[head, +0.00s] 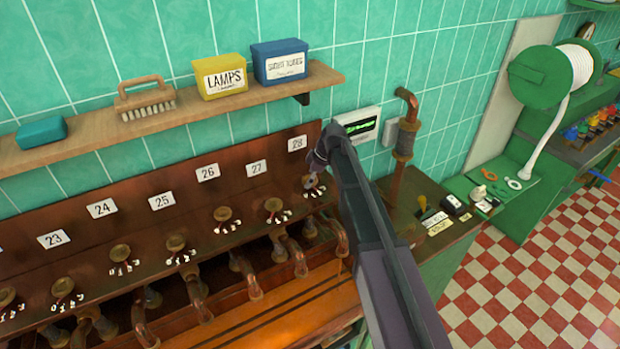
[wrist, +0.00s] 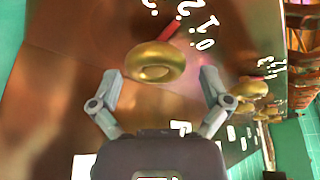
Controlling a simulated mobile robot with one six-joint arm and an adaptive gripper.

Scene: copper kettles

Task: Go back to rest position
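My gripper (head: 317,163) is at the right end of the copper panel (head: 130,205), just below the label 28 (head: 297,143). In the wrist view its two fingers (wrist: 160,78) are spread wide, with nothing between them touching either finger. A round brass knob (wrist: 155,62) lies ahead, between and slightly beyond the fingertips. A red pointer (wrist: 170,35) on the knob's far side aims toward white digits, near the 2. In the head view the gripper and arm partly hide this knob (head: 310,183).
A row of numbered brass knobs (head: 223,213) runs left along the panel, with copper pipes (head: 245,275) below. A wooden shelf (head: 200,105) with boxes and a brush hangs above. A vertical copper pipe (head: 402,155) and a wall display (head: 358,128) stand close right of the gripper.

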